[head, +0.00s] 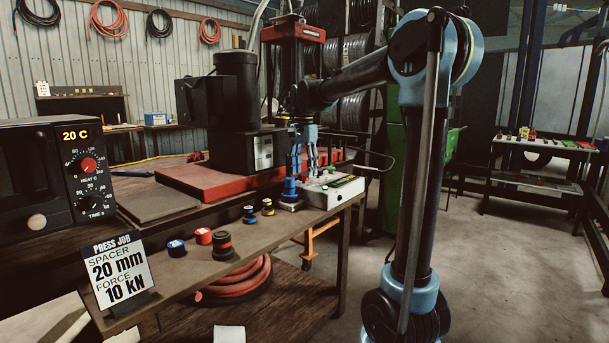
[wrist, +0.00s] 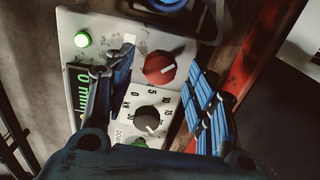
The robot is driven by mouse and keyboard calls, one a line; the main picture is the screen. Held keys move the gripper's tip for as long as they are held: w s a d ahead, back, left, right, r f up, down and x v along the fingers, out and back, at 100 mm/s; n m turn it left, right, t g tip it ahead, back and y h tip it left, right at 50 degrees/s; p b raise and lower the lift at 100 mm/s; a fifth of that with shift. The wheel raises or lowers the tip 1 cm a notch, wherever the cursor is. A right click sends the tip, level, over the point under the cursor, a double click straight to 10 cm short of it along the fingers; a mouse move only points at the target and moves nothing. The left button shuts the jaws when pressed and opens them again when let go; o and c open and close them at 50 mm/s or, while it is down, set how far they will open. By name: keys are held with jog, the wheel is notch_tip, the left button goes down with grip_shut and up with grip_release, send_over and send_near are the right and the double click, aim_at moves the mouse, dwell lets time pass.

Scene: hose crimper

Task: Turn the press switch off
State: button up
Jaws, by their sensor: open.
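The press control box (head: 330,190) is pale and sits at the right end of the bench. In the wrist view its panel (wrist: 80,30) carries a red rotary knob (wrist: 159,69) with a white pointer mark, which looks like the switch. My gripper (head: 305,166) is open and points down over the box. Its fingers stand on either side of the red knob in the wrist view; contact cannot be told.
The black and red press (head: 237,135) stands left of my gripper. Blue, yellow, red and black spacers (head: 222,246) stand along the bench front. A heater box (head: 40,175) and a sign (head: 118,272) reading 20 mm and 10 kN are at left.

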jog(key=shift+f, duration=0.8)
jog(key=c, duration=1.1)
jog(key=shift+d, duration=0.15)
